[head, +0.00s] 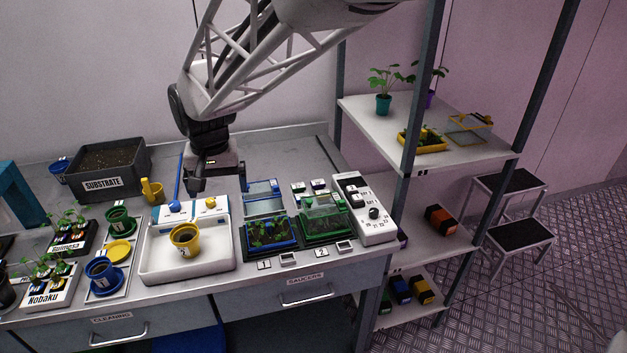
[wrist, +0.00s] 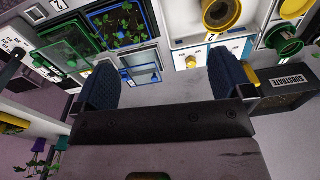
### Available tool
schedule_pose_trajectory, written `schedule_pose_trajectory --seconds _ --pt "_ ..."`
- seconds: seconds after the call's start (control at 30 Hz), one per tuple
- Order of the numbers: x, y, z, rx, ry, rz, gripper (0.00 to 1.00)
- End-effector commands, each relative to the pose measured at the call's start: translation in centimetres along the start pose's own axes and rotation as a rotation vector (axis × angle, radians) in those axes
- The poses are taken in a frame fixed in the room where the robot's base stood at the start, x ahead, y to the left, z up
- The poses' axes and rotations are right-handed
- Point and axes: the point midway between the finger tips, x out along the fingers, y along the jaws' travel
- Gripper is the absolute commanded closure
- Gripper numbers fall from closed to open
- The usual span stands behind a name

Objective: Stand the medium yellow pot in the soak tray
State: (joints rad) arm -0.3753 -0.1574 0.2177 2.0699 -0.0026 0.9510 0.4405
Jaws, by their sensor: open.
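A yellow pot (head: 185,239) stands upright in the white tray (head: 156,268), on the counter; it also shows at the top edge of the wrist view (wrist: 236,14). The tray has a panel with a blue knob and a yellow knob at its back. My gripper (head: 203,184) is behind and above the tray, apart from the pot. In the wrist view my gripper (wrist: 166,84) has its two dark fingers wide apart with nothing between them.
A dark substrate bin (head: 107,190) stands at the back left. Green and blue pots (head: 104,276) and a yellow saucer sit left of the tray. Seedling trays (head: 270,247) and a white control box (head: 364,216) are at right. A rack (head: 490,157) stands beyond.

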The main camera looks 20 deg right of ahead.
Motion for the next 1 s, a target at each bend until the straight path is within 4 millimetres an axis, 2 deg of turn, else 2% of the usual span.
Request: schedule_pose_trajectory --seconds 0.03,0.2,0.5,0.8,1.0 --pt "-0.7 1.7 0.8 0.002 0.010 -0.003 0.02" --pt "-2.3 6.4 3.8 -0.004 0.036 -0.007 0.02" --pt "-3.9 13.7 9.9 -0.017 0.085 -0.007 0.02" --pt "-4.2 19.4 16.8 -0.029 0.135 0.004 0.02" --pt "-3.8 21.9 20.7 -0.038 0.163 0.015 0.02"
